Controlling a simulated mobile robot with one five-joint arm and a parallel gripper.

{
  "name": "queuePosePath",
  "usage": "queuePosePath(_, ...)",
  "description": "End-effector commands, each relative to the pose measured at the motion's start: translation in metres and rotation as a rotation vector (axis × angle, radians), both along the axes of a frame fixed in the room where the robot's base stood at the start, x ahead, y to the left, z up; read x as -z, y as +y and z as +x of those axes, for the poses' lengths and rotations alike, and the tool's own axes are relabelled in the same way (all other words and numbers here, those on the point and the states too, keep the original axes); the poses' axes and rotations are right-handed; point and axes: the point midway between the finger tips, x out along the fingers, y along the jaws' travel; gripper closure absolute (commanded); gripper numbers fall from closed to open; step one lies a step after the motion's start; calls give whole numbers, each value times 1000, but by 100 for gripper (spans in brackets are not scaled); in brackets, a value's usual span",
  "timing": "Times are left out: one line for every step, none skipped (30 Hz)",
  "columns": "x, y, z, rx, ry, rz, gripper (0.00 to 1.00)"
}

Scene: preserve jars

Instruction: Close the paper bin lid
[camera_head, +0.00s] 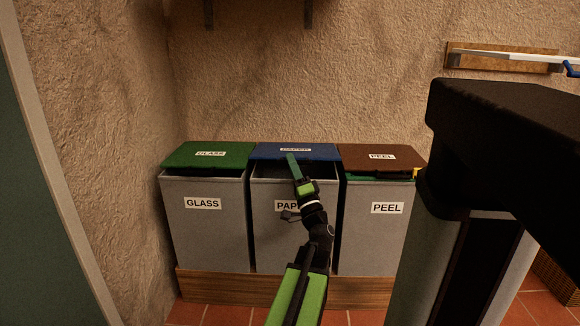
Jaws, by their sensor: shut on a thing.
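The paper bin (280,235) is a grey box in the middle of the row, with a PAPER label partly hidden by my arm. Its blue lid (265,151) has a label on top and is partly open. A dark gap shows between the lid's front edge and the bin's rim. My arm reaches up from the bottom of the view. My gripper (293,161) is at the lid's front edge and is shut on it. The exact grip is too small to see clearly.
The glass bin (205,225) with its green lid (208,155) stands left. The peel bin (375,235) with its brown lid (382,158) stands right, partly behind my dark body part. The bins stand on a wooden plinth (230,287) against the wall.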

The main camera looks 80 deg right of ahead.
Motion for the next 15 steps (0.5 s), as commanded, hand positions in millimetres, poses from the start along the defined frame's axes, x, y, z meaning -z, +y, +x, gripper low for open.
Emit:
queuePosePath(1,-2,-3,8,-3,6,100)
queuePosePath(1,-2,-2,7,-2,6,100)
queuePosePath(1,-2,-1,6,-2,6,100)
queuePosePath(1,-2,-1,5,-2,6,100)
queuePosePath(1,-2,0,5,-2,6,100)
queuePosePath(1,-2,0,4,-1,6,100)
queuePosePath(1,-2,1,3,-2,7,100)
queuePosePath(1,-2,1,3,-1,6,100)
queuePosePath(1,-2,2,2,0,6,100)
queuePosePath(1,-2,2,2,0,6,100)
queuePosePath(1,-2,3,0,0,7,100)
queuePosePath(1,-2,3,0,0,7,100)
queuePosePath(1,-2,4,0,0,7,100)
queuePosePath(1,-2,4,0,0,7,100)
queuePosePath(1,-2,4,-2,0,7,100)
